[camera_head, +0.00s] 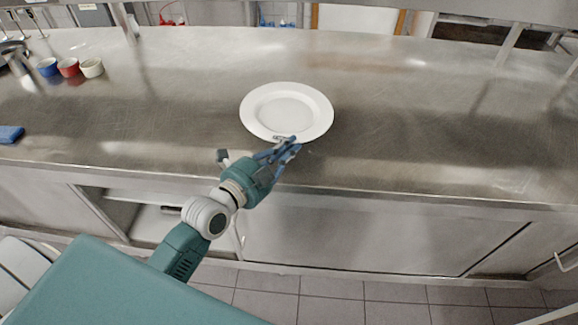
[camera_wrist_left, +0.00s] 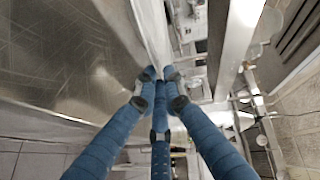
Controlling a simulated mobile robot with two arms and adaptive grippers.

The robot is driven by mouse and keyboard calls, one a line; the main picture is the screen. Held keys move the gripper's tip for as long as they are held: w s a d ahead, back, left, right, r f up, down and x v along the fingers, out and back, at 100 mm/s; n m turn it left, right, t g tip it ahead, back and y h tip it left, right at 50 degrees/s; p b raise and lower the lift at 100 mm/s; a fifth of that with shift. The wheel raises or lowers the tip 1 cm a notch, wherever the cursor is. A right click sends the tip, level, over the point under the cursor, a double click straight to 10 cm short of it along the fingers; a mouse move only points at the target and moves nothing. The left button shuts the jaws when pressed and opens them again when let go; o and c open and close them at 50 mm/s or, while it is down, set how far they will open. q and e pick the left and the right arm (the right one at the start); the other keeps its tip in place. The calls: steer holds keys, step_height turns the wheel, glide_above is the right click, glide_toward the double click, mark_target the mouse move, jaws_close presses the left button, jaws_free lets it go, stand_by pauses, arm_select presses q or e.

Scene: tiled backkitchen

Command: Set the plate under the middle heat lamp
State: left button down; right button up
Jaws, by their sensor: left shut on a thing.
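The white round plate (camera_head: 284,108) shows whole in the head view, over the middle of the steel counter. My left gripper (camera_head: 290,142) reaches it from the near side and is shut on its near rim. Whether the plate touches the counter or is held just above it, I cannot tell. In the left wrist view, the blue fingers (camera_wrist_left: 158,74) come together at a pale band that looks like the plate's edge. No heat lamp can be made out in either view. My right gripper is not in view.
The steel counter (camera_head: 420,120) is clear to the right of the plate. Blue, red and cream cups (camera_head: 91,67) stand at the far left. A blue cloth-like item (camera_head: 11,134) lies at the left edge. Posts (camera_head: 508,45) rise at the back under a shelf.

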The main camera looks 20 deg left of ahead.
mark_target(289, 176)
arm_select(q)
step_height(289, 176, down, 3)
steer(key=shift+w+f, duration=0.1)
steer(key=shift+w, duration=0.05)
steer(key=shift+f, duration=0.4)
step_height(289, 176, down, 4)
steer(key=shift+f+b, duration=0.15)
steer(key=shift+b, duration=0.25)
steer(key=c, duration=2.2)
jaws_free()
steer(key=shift+f, duration=0.2)
steer(key=shift+o, duration=0.4)
steer(key=shift+r, duration=0.15)
